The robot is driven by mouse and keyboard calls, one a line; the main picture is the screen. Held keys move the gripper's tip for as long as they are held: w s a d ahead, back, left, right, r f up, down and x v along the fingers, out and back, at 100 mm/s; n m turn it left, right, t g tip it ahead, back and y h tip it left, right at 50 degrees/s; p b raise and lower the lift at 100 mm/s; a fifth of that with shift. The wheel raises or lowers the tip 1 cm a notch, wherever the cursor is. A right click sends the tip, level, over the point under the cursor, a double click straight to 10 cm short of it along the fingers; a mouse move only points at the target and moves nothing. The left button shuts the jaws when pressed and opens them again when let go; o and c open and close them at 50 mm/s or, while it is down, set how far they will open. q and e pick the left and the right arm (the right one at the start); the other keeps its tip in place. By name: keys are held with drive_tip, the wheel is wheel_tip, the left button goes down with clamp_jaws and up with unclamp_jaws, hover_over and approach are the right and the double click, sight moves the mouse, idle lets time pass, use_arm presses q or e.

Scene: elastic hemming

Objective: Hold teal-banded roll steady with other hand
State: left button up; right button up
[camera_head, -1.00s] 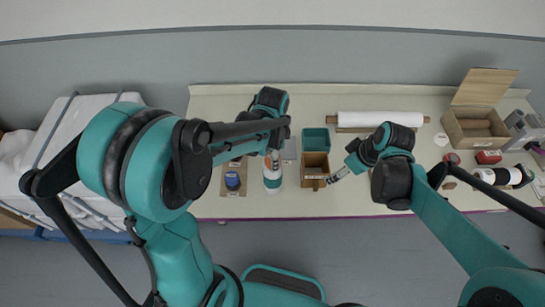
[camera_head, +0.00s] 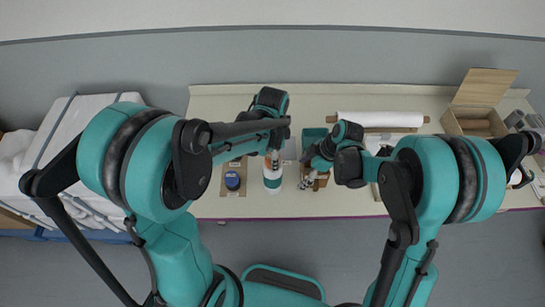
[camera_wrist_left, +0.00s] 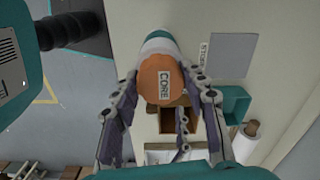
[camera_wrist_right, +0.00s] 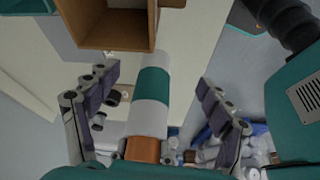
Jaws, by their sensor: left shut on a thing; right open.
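The teal-banded roll (camera_head: 272,182) stands on the table in the head view, white-bodied, its upper end partly covered by my left gripper (camera_head: 275,150). In the left wrist view its orange end marked CORE (camera_wrist_left: 162,82) sits between the fingers of my left gripper (camera_wrist_left: 165,105), which is shut on it. In the right wrist view the teal band (camera_wrist_right: 153,85) shows between the open, empty fingers of my right gripper (camera_wrist_right: 160,88). In the head view my right gripper (camera_head: 308,172) is to the right of the roll, apart from it.
A wooden box (camera_wrist_right: 112,30) is close to the right gripper. A teal bin (camera_head: 314,137) stands behind it. A long white roll (camera_head: 375,119) lies at the back; an open carton (camera_head: 478,122) is at far right.

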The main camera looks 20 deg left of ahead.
drive_tip(key=a+f, duration=0.2)
drive_tip(key=a, duration=0.7)
drive_tip(key=shift+s+f, duration=0.4)
drive_tip(key=shift+s, duration=0.05)
drive_tip(key=shift+d, duration=0.1)
drive_tip(key=c, duration=1.7)
drive_tip(key=o, duration=1.7)
